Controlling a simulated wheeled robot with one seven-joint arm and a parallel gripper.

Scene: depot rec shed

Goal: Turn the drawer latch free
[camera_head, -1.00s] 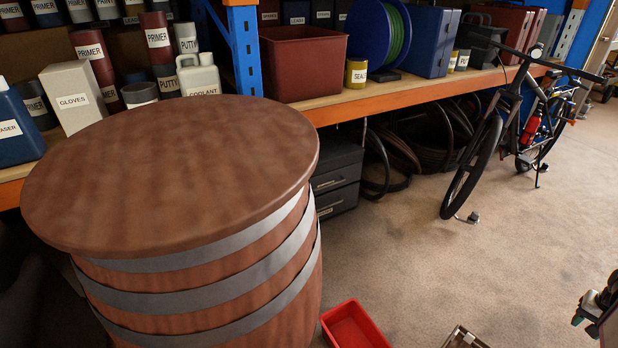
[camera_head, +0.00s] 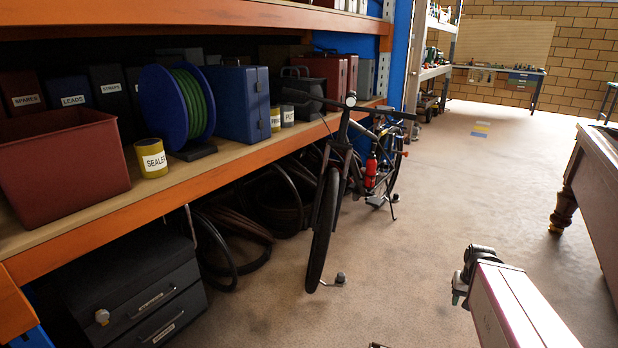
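A black drawer cabinet (camera_head: 150,283) stands on the floor under the shelf at the lower left. At least two drawer fronts show, each with a handle and a small label too small to read. A small pale knob-like piece (camera_head: 102,317) sits on the left part of the cabinet's front and looks like the latch. I cannot tell which way it is turned. The drawers look shut. The cabinet's lower part is cut off by the frame.
An orange-edged shelf (camera_head: 190,180) runs above the cabinet with a red bin (camera_head: 63,168) and a blue reel. Dark tyres and a parked bicycle (camera_head: 335,190) stand to the right. The floor (camera_head: 400,270) between is mostly clear.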

